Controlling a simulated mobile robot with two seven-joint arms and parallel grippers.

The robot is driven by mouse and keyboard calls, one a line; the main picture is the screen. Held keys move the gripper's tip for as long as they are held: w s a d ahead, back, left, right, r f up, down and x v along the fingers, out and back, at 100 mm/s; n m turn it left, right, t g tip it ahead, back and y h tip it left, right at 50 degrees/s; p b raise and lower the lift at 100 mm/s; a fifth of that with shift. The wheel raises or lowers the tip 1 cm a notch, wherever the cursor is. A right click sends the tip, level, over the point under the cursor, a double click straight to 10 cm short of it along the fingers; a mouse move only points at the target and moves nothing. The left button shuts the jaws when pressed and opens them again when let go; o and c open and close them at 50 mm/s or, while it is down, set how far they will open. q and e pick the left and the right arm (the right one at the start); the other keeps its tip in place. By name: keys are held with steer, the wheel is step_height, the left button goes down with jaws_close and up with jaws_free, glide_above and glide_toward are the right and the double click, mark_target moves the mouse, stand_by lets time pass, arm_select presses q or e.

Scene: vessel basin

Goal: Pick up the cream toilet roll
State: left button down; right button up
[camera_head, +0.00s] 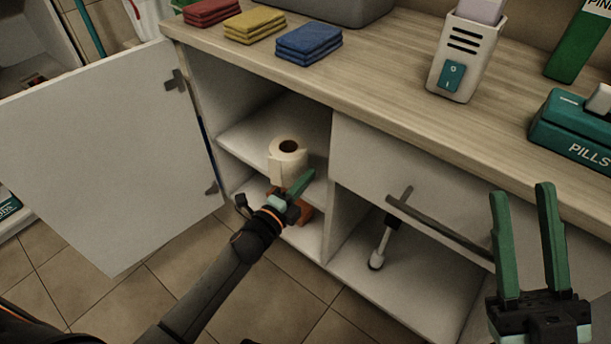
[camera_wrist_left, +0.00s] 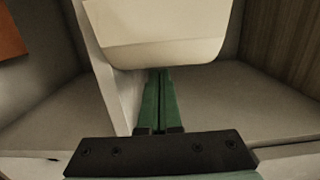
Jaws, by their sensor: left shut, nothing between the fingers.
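The cream toilet roll (camera_head: 287,160) stands upright on the upper shelf of the open cabinet, its round hole facing up. In the left wrist view the large cream shape at the top appears to be the roll (camera_wrist_left: 160,40). My left gripper (camera_head: 303,180) is shut and empty, close to the roll's lower front right. In the left wrist view its green fingers (camera_wrist_left: 159,88) lie together, their tips partly behind the cream shape; contact cannot be told. My right gripper (camera_head: 521,190) is open and empty at the right, in front of the drawer.
The cabinet door (camera_head: 105,150) stands open at the left. An orange-brown object (camera_head: 305,214) is below the shelf.

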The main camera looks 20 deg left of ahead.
arm_select(q)
steer(key=shift+a, duration=0.25)
steer(key=shift+s+a+p, duration=0.1)
steer(key=shift+a+p, duration=0.2)
steer(key=shift+a, duration=0.7)
steer(key=shift+d, duration=0.15)
